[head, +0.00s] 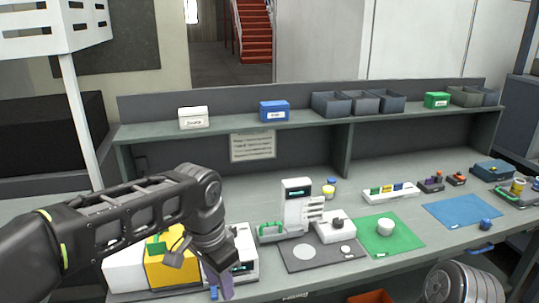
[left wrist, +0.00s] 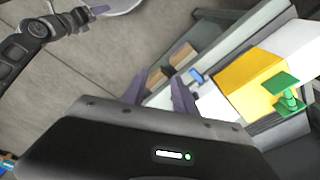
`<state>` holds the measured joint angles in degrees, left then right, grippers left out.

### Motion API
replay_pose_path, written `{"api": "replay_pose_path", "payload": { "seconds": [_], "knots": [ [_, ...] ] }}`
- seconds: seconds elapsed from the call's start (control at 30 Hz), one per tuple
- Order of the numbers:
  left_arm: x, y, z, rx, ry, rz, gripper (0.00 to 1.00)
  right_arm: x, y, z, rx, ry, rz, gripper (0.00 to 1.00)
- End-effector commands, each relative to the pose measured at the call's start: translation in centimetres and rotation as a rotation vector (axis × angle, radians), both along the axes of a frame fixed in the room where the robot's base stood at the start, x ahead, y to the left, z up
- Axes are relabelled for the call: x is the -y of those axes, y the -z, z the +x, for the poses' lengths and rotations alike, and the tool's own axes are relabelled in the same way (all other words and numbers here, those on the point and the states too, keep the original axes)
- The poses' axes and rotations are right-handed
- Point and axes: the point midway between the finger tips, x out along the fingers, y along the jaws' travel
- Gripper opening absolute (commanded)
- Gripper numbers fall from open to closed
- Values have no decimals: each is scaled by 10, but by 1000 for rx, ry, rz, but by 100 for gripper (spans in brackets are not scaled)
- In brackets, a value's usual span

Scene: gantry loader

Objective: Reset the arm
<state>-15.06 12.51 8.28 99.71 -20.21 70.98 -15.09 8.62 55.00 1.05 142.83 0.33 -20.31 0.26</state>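My left arm comes in from the left in the head view. Its gripper (head: 221,287) hangs low at the table's front edge, before the white machine with a small display (head: 243,254). The left wrist view shows its two purple fingers (left wrist: 160,92) apart, with nothing between them and floor and shelving behind. Part of my right arm shows at the bottom right of the head view, its gripper outside that picture.
The yellow block (head: 168,270) with a green part stands close behind my left forearm. Bins line the shelf (head: 235,120).

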Motion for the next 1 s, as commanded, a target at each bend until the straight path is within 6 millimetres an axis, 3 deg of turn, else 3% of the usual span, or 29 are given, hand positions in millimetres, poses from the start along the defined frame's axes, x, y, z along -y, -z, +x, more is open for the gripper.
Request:
{"api": "replay_pose_path", "payload": {
  "seconds": [0.23,0.37,0.53,0.63,0.73,0.8,0.9,1.0],
  "knots": [
    [28,10,23,106,-39,-112,34,0,0,0,0,0,0,76],
    [51,29,35,155,-74,-193,34,0,0,0,0,0,0,76],
    [77,84,45,182,-166,-317,34,0,1,0,0,0,0,76],
    [87,142,41,171,-275,-400,34,0,1,0,0,0,0,76],
    [84,223,17,132,-448,-467,34,0,1,0,0,0,0,76],
    [73,272,-10,100,-568,-482,34,0,0,0,0,0,0,76],
    [55,330,-63,33,-715,-464,34,0,0,0,0,0,0,76],
    [40,369,-117,-48,-810,-420,34,0,0,0,0,0,0,76]
  ]
}}
